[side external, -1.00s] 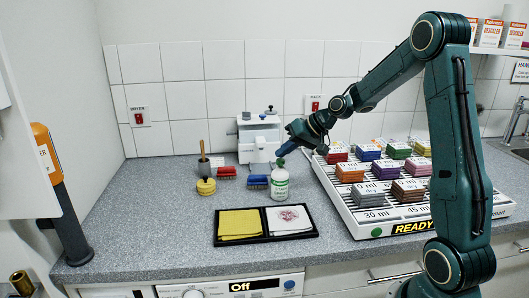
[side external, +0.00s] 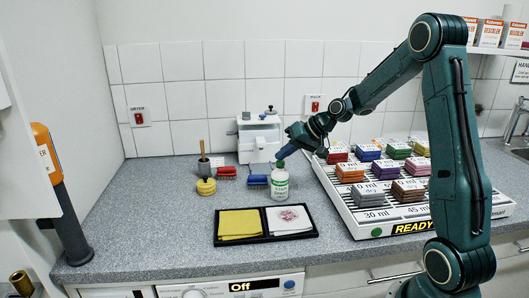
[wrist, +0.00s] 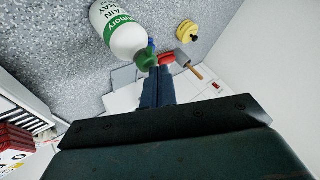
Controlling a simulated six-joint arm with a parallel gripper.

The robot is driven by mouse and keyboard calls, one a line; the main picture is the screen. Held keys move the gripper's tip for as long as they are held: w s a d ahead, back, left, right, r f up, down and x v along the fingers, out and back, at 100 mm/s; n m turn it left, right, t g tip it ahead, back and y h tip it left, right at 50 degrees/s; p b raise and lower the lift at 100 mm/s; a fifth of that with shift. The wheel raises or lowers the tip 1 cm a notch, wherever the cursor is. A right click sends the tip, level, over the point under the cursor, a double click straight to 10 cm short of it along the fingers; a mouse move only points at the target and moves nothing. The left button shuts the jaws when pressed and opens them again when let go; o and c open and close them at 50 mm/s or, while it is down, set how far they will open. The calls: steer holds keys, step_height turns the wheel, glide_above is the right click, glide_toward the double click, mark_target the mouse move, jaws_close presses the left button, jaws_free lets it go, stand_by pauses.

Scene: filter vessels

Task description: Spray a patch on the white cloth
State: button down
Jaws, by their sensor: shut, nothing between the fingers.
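The white spray bottle (side external: 280,188) with a green label stands upright on the counter behind the cloth tray. It also shows in the wrist view (wrist: 122,38), with its green top near my fingertips. The white cloth (side external: 302,227) lies flat in the right half of a black tray (side external: 265,241), with a reddish patch on it. A yellow cloth (side external: 240,224) lies in the left half. My gripper (side external: 279,156) is shut and empty, its dark blue fingers at the bottle's top. I cannot tell whether they touch it.
A rack (side external: 355,217) of coloured stacks stands to the right. A yellow round tin (side external: 206,187) stands to the left.

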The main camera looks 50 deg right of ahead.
steer(key=shift+r, duration=1.05)
steer(key=shift+r, duration=0.1)
step_height(320, 180, up, 6)
steer(key=shift+f, duration=0.1)
stand_by(0.7)
stand_by(0.5)
